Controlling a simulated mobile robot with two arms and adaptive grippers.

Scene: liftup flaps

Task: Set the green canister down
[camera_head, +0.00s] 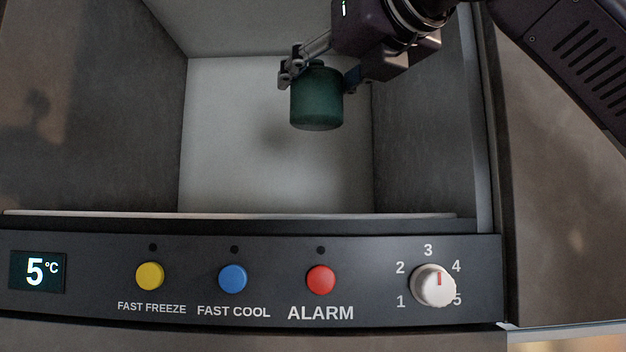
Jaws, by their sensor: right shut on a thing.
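The green canister (316,100) is a short dark-green cylinder with a small neck on top. It hangs nearly upright inside the open compartment, in front of the pale back wall, with no surface touching its base that I can see. My right gripper (318,82) reaches in from the upper right and is shut on the canister, one finger on its left side and one on its right. My left gripper is not in view.
The compartment has grey side walls and a pale inner wall (230,150). A front ledge (240,214) runs above a dark control panel (380,300) with yellow (149,276), blue (232,279) and red (320,280) buttons and a white dial (432,286). The compartment looks otherwise empty.

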